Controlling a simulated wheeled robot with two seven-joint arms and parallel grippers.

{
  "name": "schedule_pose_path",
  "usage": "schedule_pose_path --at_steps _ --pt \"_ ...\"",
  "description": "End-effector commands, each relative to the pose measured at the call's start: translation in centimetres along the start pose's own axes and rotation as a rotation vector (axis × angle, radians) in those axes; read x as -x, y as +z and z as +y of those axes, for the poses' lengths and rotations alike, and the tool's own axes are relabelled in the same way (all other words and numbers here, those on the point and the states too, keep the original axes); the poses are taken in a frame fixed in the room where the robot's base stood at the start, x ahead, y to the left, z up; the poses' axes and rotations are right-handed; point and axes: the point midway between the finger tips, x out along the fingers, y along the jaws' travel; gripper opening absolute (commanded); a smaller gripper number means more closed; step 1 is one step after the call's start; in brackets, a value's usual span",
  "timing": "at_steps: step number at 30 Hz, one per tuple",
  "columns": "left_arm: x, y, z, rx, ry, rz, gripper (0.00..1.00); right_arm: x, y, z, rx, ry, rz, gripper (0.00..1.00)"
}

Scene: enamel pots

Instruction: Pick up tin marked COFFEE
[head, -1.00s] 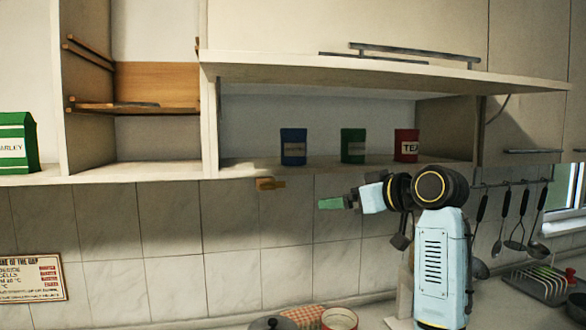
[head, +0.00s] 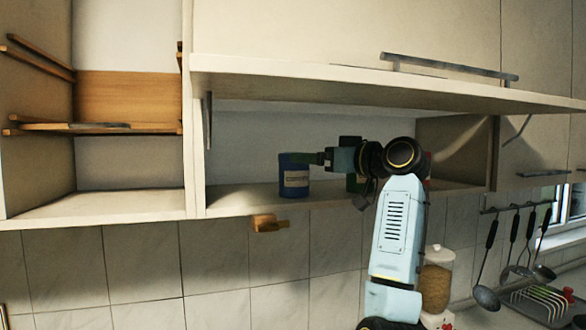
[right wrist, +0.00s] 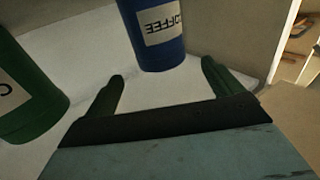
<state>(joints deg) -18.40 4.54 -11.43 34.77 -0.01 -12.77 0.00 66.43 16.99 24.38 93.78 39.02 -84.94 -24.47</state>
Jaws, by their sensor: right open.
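The blue tin (head: 293,178) stands upright on the open cupboard's shelf in the head view. In the right wrist view the blue tin (right wrist: 156,32) bears the label COFFEE, upside down, and its far end is cut off by the frame's top. My right gripper (head: 312,159) reaches in from the right at the tin's side. In the right wrist view the two fingers of my right gripper (right wrist: 160,88) are apart and empty, pointing at the tin, which lies just beyond the tips. My left gripper is not in view.
A green tin (right wrist: 32,95) stands close to my right gripper; in the head view my arm mostly hides it and the red tin. The raised cupboard door (head: 330,82) hangs above. Utensils (head: 512,240) hang at the right.

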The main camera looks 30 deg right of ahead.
Motion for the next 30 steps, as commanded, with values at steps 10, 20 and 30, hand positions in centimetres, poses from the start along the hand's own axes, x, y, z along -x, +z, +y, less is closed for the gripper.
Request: schedule_pose_path --at_steps 10,20,30 --pt "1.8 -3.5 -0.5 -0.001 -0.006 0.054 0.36 -3.1 -0.1 -0.3 -0.003 -0.003 -0.002 0.91" --pt "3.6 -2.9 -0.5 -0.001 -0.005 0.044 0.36 -6.6 0.1 -0.4 0.0 0.0 -0.001 0.91" --pt "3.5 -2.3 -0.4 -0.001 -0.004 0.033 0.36 -6.6 0.2 -0.3 0.001 0.001 -0.001 0.76"
